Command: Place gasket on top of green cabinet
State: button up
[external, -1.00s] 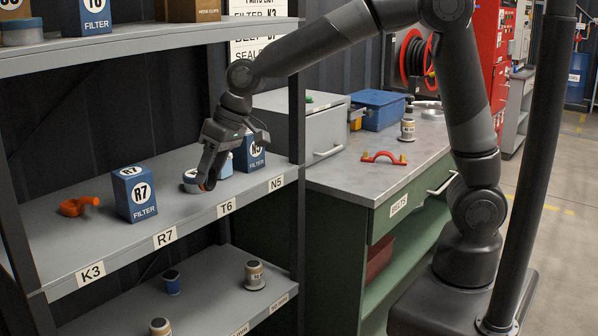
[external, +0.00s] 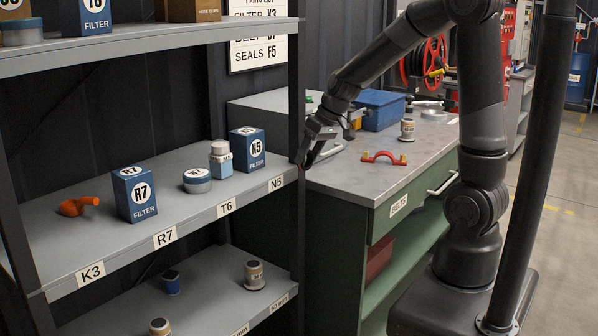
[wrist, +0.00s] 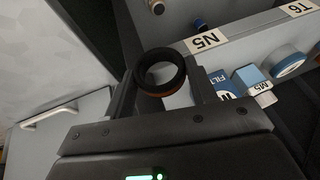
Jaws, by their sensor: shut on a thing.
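My gripper (external: 306,158) is shut on the gasket (wrist: 160,89), a dark ring with an orange-brown lower edge, held between both fingertips in the wrist view. In the external view the gasket is too small to make out clearly. My gripper hangs in the air by the right post of the shelf, near the left end of the green cabinet (external: 335,225). The cabinet has a grey top (external: 345,178), a green body and a BELTS label. The gasket appears apart from the cabinet top.
A red handle (external: 384,157), a small bottle (external: 407,130), a blue bin (external: 382,112) and a grey box (external: 270,113) stand on the cabinet top; its front left part is clear. The shelf (external: 110,243) holds filter boxes, a round tin and an orange part.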

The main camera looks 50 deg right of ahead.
jog(key=s+d+r+m+h, duration=0.1)
jog(key=s+d+m, duration=0.2)
jog(key=d, duration=0.5)
jog(key=s+d+r+m+h, duration=0.1)
jog(key=s+d+m+h, duration=0.2)
jog(key=d, duration=0.6)
jog(key=s+d+r+m, duration=0.1)
jog(key=s+d+m, duration=0.25)
jog(key=d, duration=0.45)
jog(key=shift+t, duration=0.3)
jog(key=w+a+f, duration=0.2)
jog(key=w, duration=0.1)
jog(key=w+a+f, duration=0.2)
jog(key=w, duration=0.1)
jog(key=w+a+f, duration=0.2)
jog(key=w+a, duration=0.1)
jog(key=w, duration=0.1)
jog(key=shift+a+f, duration=0.1)
jog(key=shift+f, duration=0.2)
jog(key=shift+w+f, duration=0.1)
jog(key=shift+f, duration=1.9)
jog(key=shift+f, duration=0.1)
jog(key=o, duration=0.9)
jog(key=shift+o, duration=0.2)
